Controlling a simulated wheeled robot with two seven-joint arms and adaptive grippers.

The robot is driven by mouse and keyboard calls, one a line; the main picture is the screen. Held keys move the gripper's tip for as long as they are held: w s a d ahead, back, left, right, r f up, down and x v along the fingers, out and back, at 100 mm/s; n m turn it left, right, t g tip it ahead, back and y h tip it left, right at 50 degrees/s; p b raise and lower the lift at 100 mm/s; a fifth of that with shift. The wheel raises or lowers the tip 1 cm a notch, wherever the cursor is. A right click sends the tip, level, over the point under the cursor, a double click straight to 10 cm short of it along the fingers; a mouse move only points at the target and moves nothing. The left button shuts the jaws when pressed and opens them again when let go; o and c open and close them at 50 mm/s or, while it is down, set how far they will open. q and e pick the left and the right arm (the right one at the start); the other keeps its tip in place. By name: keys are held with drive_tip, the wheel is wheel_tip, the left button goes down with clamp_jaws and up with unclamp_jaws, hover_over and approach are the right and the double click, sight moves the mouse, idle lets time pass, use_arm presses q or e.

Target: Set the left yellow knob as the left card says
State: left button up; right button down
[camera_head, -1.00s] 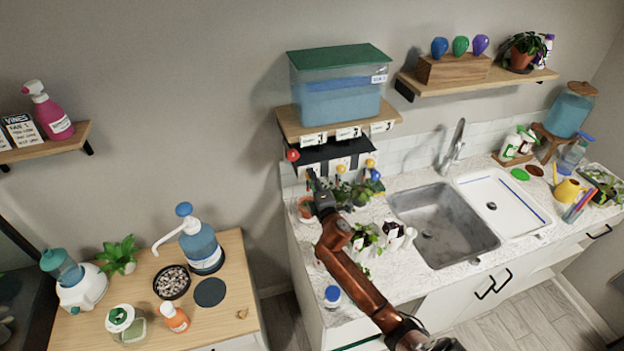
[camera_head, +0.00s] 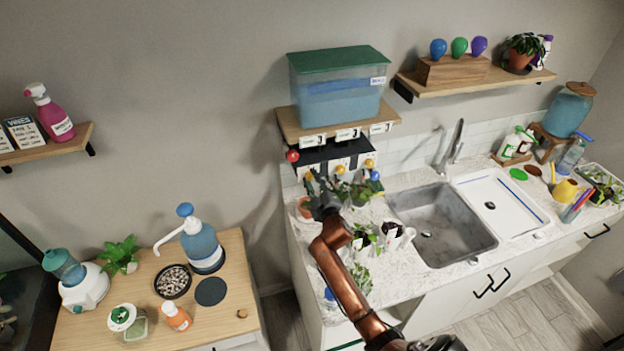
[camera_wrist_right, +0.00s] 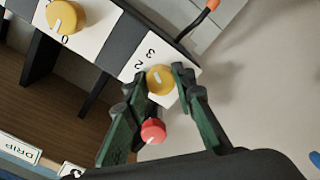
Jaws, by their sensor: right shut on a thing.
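The left yellow knob (camera_head: 309,175) is on the panel under the tank shelf, below a red knob (camera_head: 292,155). The wrist view shows this yellow knob (camera_wrist_right: 160,80) close up, with a pale pointer mark and the digits 2 and 3 beside it. My right gripper (camera_head: 316,192) is shut on it, one finger on each side. The red knob (camera_wrist_right: 152,131) shows between the fingers, nearer the palm. The left card (camera_head: 312,140) hangs on the shelf edge; it seems to show a 3, its small print unreadable. My left gripper is not in view.
Two more yellow knobs, a middle one (camera_head: 340,169) and a right one (camera_head: 369,163), stand along the panel. Potted plants crowd the counter just below. The tank (camera_head: 337,87) stands on the shelf above. The sink (camera_head: 440,225) lies to the right.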

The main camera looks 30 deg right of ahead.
drive_tip(key=shift+f, duration=0.15)
idle(0.4)
drive_tip(key=c, duration=1.6)
unclamp_jaws()
drive_tip(key=shift+s, duration=0.15)
drive_tip(key=v, duration=1.1)
drive_tip(key=shift+s, duration=0.4)
